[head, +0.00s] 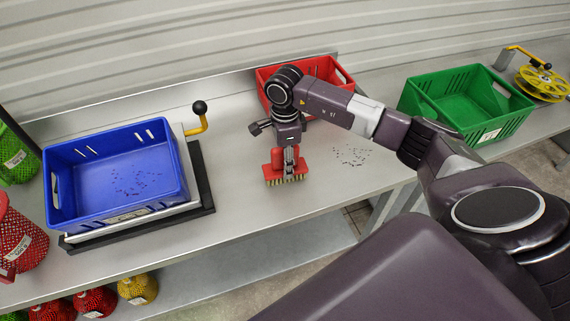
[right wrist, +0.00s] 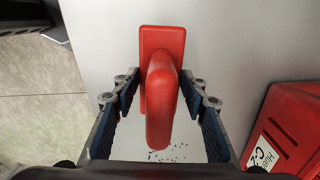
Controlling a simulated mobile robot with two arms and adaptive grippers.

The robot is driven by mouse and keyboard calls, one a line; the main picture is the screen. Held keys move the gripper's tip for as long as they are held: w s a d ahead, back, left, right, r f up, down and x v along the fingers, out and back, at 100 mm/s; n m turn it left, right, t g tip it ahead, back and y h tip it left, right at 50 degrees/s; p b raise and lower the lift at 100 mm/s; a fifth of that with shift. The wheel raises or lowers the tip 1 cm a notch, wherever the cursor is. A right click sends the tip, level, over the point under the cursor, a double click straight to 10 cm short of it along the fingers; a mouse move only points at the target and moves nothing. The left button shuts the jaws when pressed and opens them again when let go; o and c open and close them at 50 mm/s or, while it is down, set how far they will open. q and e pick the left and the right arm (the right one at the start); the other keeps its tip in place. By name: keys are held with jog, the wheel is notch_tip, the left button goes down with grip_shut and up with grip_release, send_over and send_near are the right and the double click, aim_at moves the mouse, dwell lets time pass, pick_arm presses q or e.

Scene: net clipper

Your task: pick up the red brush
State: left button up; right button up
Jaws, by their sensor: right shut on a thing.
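The red brush (head: 272,168) with pale bristles is upright, bristles down, at the middle of the metal table in the head view. I cannot tell whether its bristles touch the table. My right gripper (head: 290,157) points down over it and is shut on its handle. In the right wrist view, the brush's handle (right wrist: 161,95) lies between the two fingers of the gripper (right wrist: 161,84), one on each side. The fingers hide part of the brush in the head view. My left gripper is not in view.
A blue crate (head: 62,200) with dark specks stands at left, beside a yellow lever with a black knob (head: 199,112). A red crate (head: 345,76) is behind my right arm, a green crate (head: 462,78) at right. Dark specks (head: 352,155) lie on the table (head: 240,212) right of the brush.

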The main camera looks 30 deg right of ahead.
notch_tip(320, 180, up, 14)
jog(key=b, duration=0.4)
jog(key=shift+w+r, duration=0.15)
jog(key=shift+r, duration=2.85)
